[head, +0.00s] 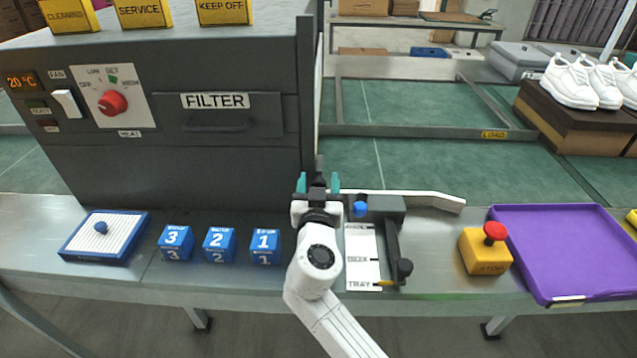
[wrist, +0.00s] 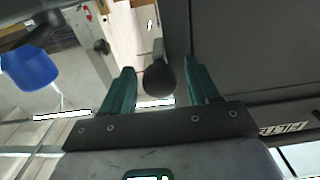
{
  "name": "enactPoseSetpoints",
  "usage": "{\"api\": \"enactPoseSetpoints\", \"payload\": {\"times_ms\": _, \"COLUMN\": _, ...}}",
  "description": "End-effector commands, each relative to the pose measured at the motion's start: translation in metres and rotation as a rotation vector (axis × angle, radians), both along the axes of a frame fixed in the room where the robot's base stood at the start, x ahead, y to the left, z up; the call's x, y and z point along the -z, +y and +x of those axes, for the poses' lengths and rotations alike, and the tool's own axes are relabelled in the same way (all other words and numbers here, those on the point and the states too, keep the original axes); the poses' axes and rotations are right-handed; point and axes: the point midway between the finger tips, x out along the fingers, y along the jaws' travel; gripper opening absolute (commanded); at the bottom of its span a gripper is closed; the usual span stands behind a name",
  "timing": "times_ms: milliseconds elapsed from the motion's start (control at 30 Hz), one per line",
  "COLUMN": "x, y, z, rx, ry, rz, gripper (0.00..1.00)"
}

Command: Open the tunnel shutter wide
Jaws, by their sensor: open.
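The dark grey tunnel housing (head: 180,170) stands at the left in the head view. A tall dark panel (head: 308,90), which looks like the tunnel shutter, stands upright at its right end. My gripper (head: 318,183) is open at the foot of this panel, with its teal fingers apart. In the wrist view a dark rounded knob (wrist: 158,80) shows between the open fingers of my gripper (wrist: 160,85), with gaps on both sides. The knob lies beside a dark panel edge (wrist: 178,45). My gripper and wrist hide the panel's lower end in the head view.
Right of my gripper are a blue knob (head: 360,209), a lever (head: 402,268), a yellow stop box (head: 485,254) and a purple tray (head: 570,255). Several blue numbered cubes (head: 219,244) stand left. A white guide bar (head: 435,199) runs right behind the lever.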

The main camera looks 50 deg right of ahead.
Motion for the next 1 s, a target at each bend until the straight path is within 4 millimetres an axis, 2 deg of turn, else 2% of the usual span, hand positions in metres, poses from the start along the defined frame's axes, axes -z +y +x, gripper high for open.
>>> {"api": "enactPoseSetpoints", "payload": {"times_ms": 67, "x": 0.0, "y": 0.0002, "z": 0.0, "rx": 0.0, "ry": 0.0, "rz": 0.0, "gripper": 0.57}}
{"api": "enactPoseSetpoints", "payload": {"times_ms": 667, "x": 0.0, "y": 0.0005, "z": -0.0001, "rx": 0.0, "ry": 0.0, "rz": 0.0, "gripper": 0.0}}
{"api": "enactPoseSetpoints", "payload": {"times_ms": 1000, "x": -0.0039, "y": 0.0007, "z": -0.0001, "rx": 0.0, "ry": -0.001, "rz": -0.001, "gripper": 0.0}}
